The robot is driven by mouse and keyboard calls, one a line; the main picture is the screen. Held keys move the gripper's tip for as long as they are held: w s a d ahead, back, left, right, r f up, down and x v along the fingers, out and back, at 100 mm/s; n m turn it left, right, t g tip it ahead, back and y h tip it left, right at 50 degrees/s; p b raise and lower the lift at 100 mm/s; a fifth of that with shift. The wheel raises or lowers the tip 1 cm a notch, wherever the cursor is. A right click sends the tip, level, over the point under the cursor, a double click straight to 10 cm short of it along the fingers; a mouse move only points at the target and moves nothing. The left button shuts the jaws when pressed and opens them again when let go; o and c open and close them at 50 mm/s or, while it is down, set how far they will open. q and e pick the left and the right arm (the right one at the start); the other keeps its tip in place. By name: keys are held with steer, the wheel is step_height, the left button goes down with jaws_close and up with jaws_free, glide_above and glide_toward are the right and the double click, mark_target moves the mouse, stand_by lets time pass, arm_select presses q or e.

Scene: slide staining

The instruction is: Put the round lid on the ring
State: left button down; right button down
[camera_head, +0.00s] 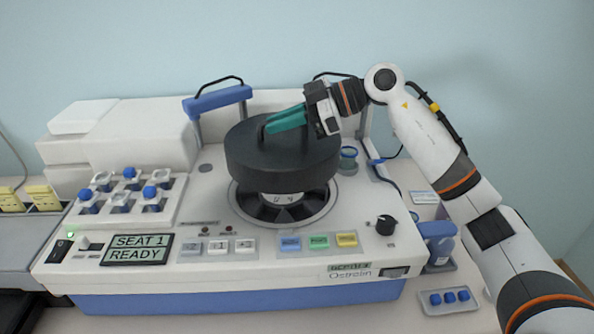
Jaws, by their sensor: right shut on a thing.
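The round lid (282,167) is a thick dark grey disc. My right gripper (272,124) reaches in from the right with teal fingers and is shut on the handle on top of the lid. The lid is held above the dark ring (245,207) in the white machine's top, with a gap between them. The lid looks roughly level and hides the back part of the ring. A pale marked part (284,198) shows inside the ring under the lid. My left gripper is not in view.
The white machine (215,255) has a display (138,249) reading SEAT 1 READY, coloured buttons (318,241) and a black knob (386,225) in front. A tray of blue-capped vials (130,195) is at left, a blue-capped bottle (440,245) at right. Blue-topped posts (218,99) stand behind the lid.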

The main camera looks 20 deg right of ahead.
mark_target(269, 142)
steer(key=shift+s+a+f, duration=0.15)
steer(key=shift+s+f, duration=0.05)
steer(key=shift+f, duration=0.4)
steer(key=shift+s+a+f, duration=0.15)
steer(key=shift+f, duration=0.7)
step_height(269, 142, down, 4)
steer(key=shift+w+d+r+p, duration=0.1)
steer(key=shift+r+p, duration=0.05)
steer(key=shift+p, duration=0.45)
steer(key=shift+f, duration=0.25)
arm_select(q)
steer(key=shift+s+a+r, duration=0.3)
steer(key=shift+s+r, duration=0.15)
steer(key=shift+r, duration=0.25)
arm_select(e)
steer(key=shift+f, duration=0.15)
steer(key=c, duration=1.5)
jaws_free()
steer(key=shift+f, duration=0.1)
